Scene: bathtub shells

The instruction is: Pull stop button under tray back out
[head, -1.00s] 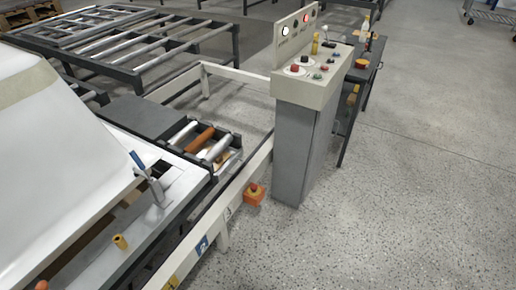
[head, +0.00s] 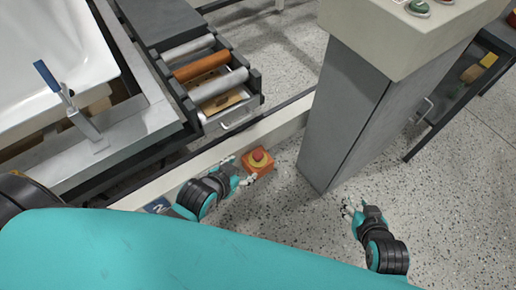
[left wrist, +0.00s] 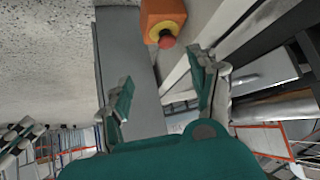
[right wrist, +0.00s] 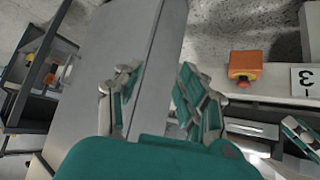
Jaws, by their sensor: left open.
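The stop button (head: 258,157) is a red mushroom button with a yellow collar on an orange box, fixed to the pale rail below the roller tray (head: 254,84). My left gripper (head: 242,171) is open, just left of and below the button in the head view. In the left wrist view the button (left wrist: 166,40) lies beyond the open fingertips, with a gap between. My right gripper (head: 349,207) is open and empty near the grey pedestal, right of the button. The right wrist view shows the orange box (right wrist: 246,65) too. Whether the button is pushed in is hard to tell.
The grey pedestal (head: 340,120) with its control panel stands close right of the button. A white bathtub shell (head: 50,60) and a blue-handled clamp (head: 75,105) are at left. A dark shelf unit (head: 470,85) stands at right. Speckled floor is clear at lower right.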

